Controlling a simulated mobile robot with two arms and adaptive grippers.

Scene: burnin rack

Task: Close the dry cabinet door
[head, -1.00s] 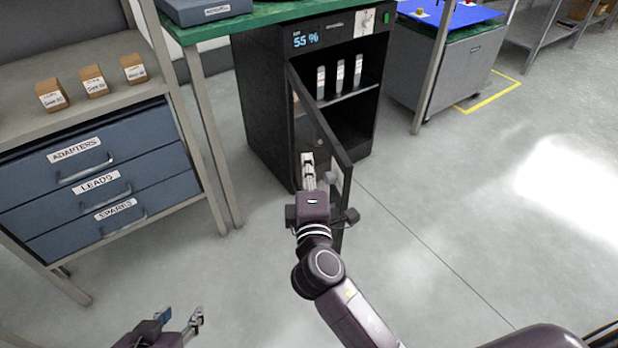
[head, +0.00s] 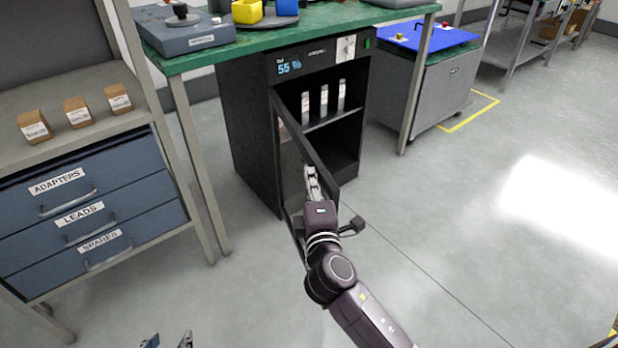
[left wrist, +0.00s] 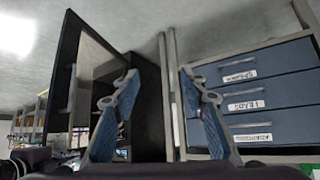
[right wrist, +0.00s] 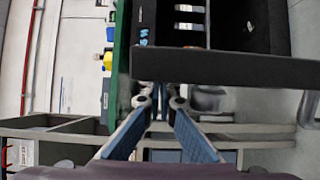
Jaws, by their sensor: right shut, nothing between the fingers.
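The dark dry cabinet (head: 248,140) stands under the green bench. Its door (head: 309,143) is hinged at the left and stands open toward me, with a dark frame and a glazed panel. My right gripper (head: 310,170) is shut and empty, at the outer side of the door near its free edge. In the right wrist view, the door's dark edge (right wrist: 235,66) crosses just beyond the fingertips (right wrist: 160,92); I cannot tell whether they touch. My left gripper (head: 168,341) is open and empty at the bottom of the head view. The left wrist view shows the open door (left wrist: 66,75) beyond its spread fingers (left wrist: 158,80).
A drawer unit (head: 85,205) stands left of the cabinet, and a bench leg (head: 200,170) is between them. A grey wheeled cabinet (head: 435,95) stands to the right. Several vials (head: 324,101) stand on the cabinet shelf. The floor to the right is clear.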

